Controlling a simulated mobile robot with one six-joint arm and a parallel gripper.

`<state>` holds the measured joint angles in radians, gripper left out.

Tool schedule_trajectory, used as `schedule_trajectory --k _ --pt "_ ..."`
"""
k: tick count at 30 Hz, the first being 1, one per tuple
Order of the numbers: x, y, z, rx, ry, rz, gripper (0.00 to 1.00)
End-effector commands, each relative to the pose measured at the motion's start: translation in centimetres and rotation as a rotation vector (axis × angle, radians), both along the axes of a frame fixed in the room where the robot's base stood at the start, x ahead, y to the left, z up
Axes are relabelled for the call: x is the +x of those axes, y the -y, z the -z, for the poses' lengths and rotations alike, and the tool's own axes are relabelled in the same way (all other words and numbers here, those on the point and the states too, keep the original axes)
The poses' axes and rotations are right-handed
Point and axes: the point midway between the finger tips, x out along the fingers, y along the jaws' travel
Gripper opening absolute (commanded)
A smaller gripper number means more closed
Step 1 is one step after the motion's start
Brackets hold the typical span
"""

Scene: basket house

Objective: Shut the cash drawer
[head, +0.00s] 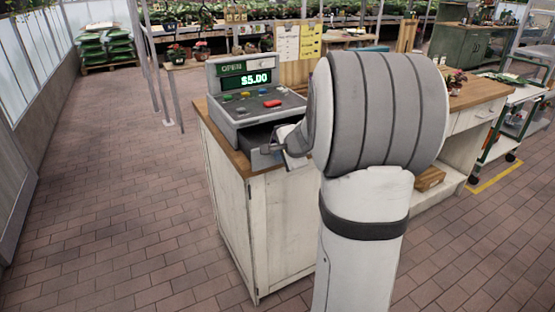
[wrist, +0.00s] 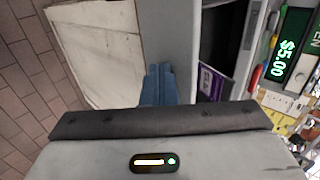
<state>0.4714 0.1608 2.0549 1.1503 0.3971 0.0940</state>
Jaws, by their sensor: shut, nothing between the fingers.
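The cash register (head: 240,108) stands on the wooden top of a white counter. Its green display reads OPEN and $5.00. The cash drawer (head: 258,158) sticks out at the front of the register, pulled open, with a dark interior. In the wrist view the drawer's grey front (wrist: 168,30) runs beside the dark inside, where a purple item shows. My gripper (head: 274,148) is at the drawer's front; its closed blue-grey fingers (wrist: 160,75) overlap the grey front in the wrist view. They hold nothing. I cannot tell whether they touch it. My arm hides part of the counter.
The white counter cabinet (head: 270,225) stands below the register. A wooden workbench (head: 470,95) with a potted plant extends to the right behind my arm. Yellow and white cards (head: 298,42) stand behind the register. The brick floor to the left is clear.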

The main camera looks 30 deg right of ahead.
Motion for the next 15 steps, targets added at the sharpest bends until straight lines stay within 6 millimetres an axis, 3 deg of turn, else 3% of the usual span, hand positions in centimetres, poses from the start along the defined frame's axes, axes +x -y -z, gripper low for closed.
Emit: schedule_trajectory --k 15 --pt "9.0 -0.4 -0.2 -0.002 -0.001 -0.003 0.0"
